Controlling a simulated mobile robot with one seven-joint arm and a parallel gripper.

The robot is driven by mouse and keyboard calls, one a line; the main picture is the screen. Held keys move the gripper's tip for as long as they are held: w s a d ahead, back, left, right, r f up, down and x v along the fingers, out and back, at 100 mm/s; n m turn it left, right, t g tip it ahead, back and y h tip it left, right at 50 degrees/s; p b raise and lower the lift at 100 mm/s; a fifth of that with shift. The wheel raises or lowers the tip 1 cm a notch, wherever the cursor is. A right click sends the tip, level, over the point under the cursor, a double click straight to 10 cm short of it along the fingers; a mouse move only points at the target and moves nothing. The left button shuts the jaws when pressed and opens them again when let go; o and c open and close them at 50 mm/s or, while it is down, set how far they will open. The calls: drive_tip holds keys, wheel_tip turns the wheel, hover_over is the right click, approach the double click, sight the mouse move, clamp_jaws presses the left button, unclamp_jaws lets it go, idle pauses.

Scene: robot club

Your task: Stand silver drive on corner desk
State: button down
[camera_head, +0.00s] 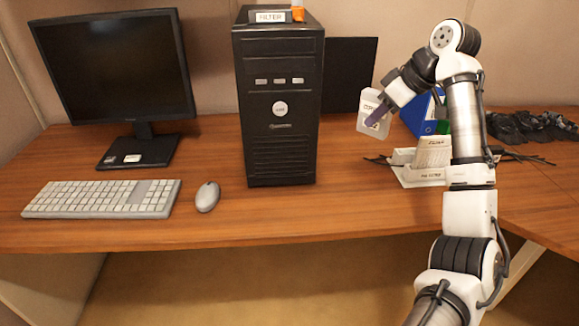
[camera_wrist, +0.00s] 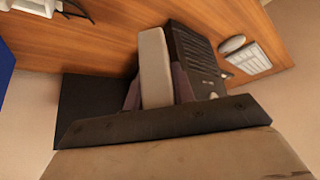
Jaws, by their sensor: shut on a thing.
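The silver drive (camera_head: 368,120) is a pale, flat block with a label that I cannot fully read. It is held in the air above the desk, just right of the black computer tower. My gripper (camera_head: 379,110) is shut on it, with its dark purplish fingers on the drive's faces. In the wrist view the drive (camera_wrist: 155,65) shows edge-on between the fingers (camera_wrist: 154,92). The wooden corner desk (camera_head: 330,208) lies below, with its top bare in front of the tower.
The black tower (camera_head: 278,125) carries a FILTER label and an orange item. A white holder of cards (camera_head: 428,158), a blue box (camera_head: 418,118) and black cables or gloves (camera_head: 530,126) lie right. A monitor (camera_head: 115,70), keyboard (camera_head: 103,199) and mouse (camera_head: 207,196) stand left.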

wheel_tip(320, 180, down, 20)
idle(0.6)
drive_tip(key=shift+f, duration=0.1)
drive_tip(key=c, duration=1.2)
unclamp_jaws()
drive_tip(key=shift+o, duration=0.2)
drive_tip(key=v, duration=1.2)
drive_tip(key=shift+b, duration=0.35)
drive_tip(key=shift+w, duration=0.1)
